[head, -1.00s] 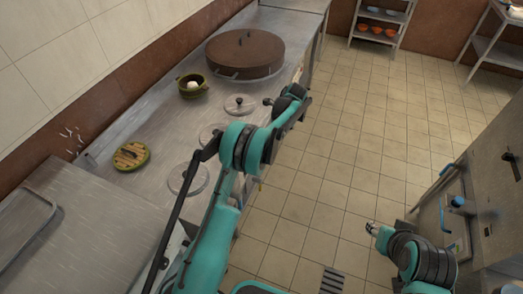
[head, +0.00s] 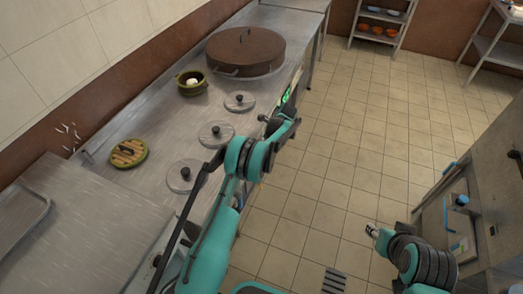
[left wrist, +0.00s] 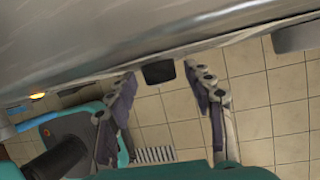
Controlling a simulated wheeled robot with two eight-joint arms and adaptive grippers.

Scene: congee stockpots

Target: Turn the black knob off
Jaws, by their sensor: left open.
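The black knob (left wrist: 158,72) is on the front edge of the steel counter in the left wrist view. My left gripper (left wrist: 162,82) is open, with one finger on each side of the knob. The knob sits between the fingertips with gaps visible; I cannot tell whether either finger touches it. In the head view my left gripper (head: 268,122) is at the counter's front edge, and the knob cannot be made out there. My right gripper (head: 372,231) is over the floor at the right, too small to read.
A green light (head: 287,96) shows at the front edge. The tiled floor (head: 330,180) is open.

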